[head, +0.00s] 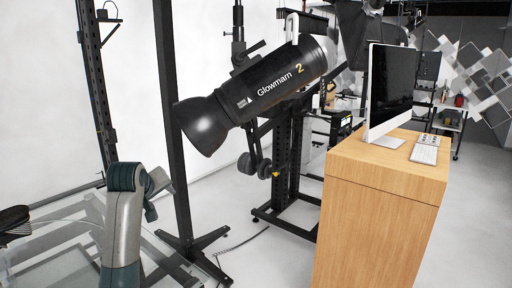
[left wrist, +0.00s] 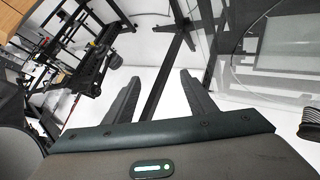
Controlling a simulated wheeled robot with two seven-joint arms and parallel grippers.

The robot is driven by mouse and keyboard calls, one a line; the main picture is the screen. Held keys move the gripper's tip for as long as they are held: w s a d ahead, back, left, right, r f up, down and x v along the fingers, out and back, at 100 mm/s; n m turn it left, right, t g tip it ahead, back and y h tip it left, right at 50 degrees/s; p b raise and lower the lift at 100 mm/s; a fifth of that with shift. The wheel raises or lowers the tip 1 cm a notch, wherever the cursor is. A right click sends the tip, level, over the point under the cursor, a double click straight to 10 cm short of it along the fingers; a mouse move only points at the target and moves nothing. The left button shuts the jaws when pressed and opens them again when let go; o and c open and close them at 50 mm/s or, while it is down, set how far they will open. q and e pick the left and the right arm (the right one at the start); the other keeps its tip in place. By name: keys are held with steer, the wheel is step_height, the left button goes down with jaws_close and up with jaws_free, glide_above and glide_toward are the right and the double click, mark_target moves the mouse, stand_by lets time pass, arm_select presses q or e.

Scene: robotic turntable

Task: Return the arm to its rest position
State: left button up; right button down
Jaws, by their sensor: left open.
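My left arm (head: 122,225) rises at the lower left of the head view, bent at its top. Its fingers cannot be made out clearly there. In the left wrist view my left gripper (left wrist: 159,76) has its two dark fingers spread apart, with nothing between them. Pale floor and a dark stand leg show beyond the fingers. My right arm and right gripper are not in view.
A glass-topped table (head: 60,212) lies beside my left arm. A black stand post (head: 173,120) rises behind it. A large black studio light (head: 255,95) hangs at centre. A wooden cabinet (head: 375,205) with a monitor (head: 390,85) and keyboard (head: 425,154) stands right.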

arm_select(q)
steer(key=s+d+f+m+g, duration=0.1)
steer(key=s+f+m+g, duration=0.1)
steer(key=s+f, duration=1.05)
steer(key=s+d+f+m+g, duration=0.1)
steer(key=s+f+m, duration=0.2)
steer(key=s+f, duration=0.9)
steer(key=s+d+f+m+g, duration=0.15)
steer(key=s+f, duration=0.25)
steer(key=s, duration=0.6)
steer(key=s+d+f+m+g, duration=0.15)
steer(key=s+f, duration=0.25)
steer(key=s, duration=0.6)
steer(key=s+d+f+m, duration=0.15)
steer(key=s+f, duration=0.25)
steer(key=s, duration=0.7)
step_height(320, 180, down, 30)
steer(key=g+b, duration=0.1)
steer(key=b, duration=0.2)
steer(key=s+a+f+g+b, duration=0.1)
steer(key=s+a+f+b, duration=0.1)
steer(key=s+f, duration=1.6)
step_height(320, 180, down, 3)
steer(key=shift+s+a+f+m+g+h, duration=0.1)
steer(key=shift+s+a+m+g+h, duration=0.2)
steer(key=shift+s+a+m+g, duration=0.25)
